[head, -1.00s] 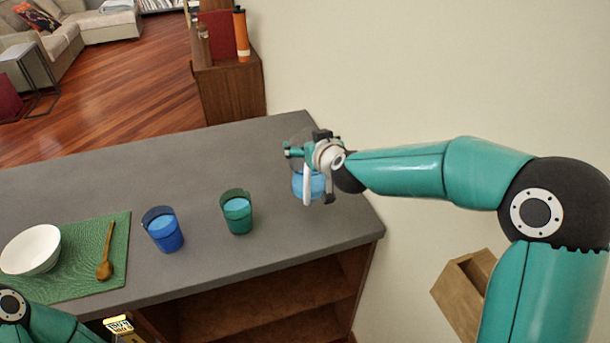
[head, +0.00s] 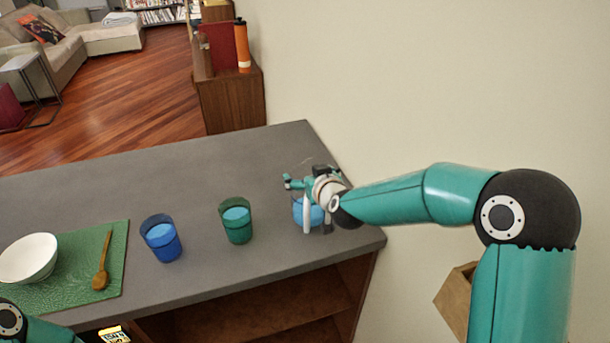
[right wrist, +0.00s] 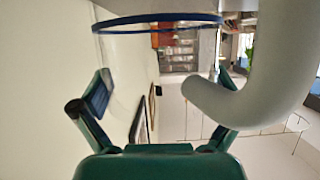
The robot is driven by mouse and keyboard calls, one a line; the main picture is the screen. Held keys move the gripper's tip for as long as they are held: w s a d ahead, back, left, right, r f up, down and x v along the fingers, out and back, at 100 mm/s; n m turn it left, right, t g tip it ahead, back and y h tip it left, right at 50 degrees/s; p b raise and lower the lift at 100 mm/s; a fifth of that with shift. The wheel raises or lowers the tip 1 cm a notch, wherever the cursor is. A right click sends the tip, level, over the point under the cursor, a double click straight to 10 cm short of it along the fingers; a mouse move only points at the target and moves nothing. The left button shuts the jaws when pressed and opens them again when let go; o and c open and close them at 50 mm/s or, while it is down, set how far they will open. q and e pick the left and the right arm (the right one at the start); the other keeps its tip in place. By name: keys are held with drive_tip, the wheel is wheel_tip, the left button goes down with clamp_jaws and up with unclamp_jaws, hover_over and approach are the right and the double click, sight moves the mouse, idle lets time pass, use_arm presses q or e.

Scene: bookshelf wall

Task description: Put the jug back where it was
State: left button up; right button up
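The clear jug (head: 301,212) with blue liquid and a pale handle is near the right end of the grey counter. My right gripper (head: 305,186) is around the jug and largely covers it in the head view; its fingers stand wide apart on the jug's body. In the right wrist view, the thick pale handle (right wrist: 270,70) passes close in front of the right finger, and a dark blue rim (right wrist: 158,22) spans the top. I cannot tell whether the jug's base touches the counter. My left gripper is out of view.
A green cup (head: 236,225) and a blue cup (head: 161,240) stand left of the jug. Further left, a white bowl (head: 28,258) and a wooden spoon (head: 102,262) lie on a green mat (head: 75,283). The grey counter (head: 190,185) is clear behind the cups.

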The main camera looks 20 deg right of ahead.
sight(308, 203)
drive_tip(key=shift+s+r, duration=0.3)
drive_tip(key=shift+s, duration=0.25)
drive_tip(key=b+v, duration=0.1)
drive_tip(key=v, duration=1)
drive_tip(key=shift+w, duration=0.1)
